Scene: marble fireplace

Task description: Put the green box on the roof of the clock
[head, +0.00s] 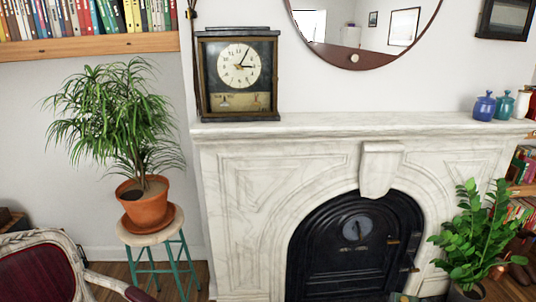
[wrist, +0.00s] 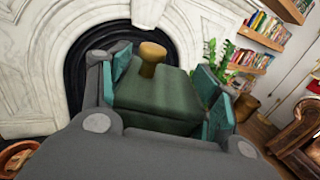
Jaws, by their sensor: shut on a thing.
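The clock (head: 238,75) stands upright on the left end of the white marble mantel in the head view. It has a dark wooden case, a round cream dial and a flat, bare roof (head: 237,31). In the wrist view my gripper (wrist: 167,84) is shut on the green box (wrist: 150,108), with teal finger pads on its two sides. The box is dark green with a brownish-gold knob on top. It is held in front of the fireplace, apart from the clock. My gripper does not show clearly in the head view, and the clock is not in the wrist view.
The mantel (head: 370,122) is clear between the clock and several small jars (head: 484,106) at its right end. A round mirror (head: 365,35) hangs above. A potted plant (head: 146,203) on a stool stands left, below a bookshelf (head: 90,45). Another plant (head: 472,235) stands right.

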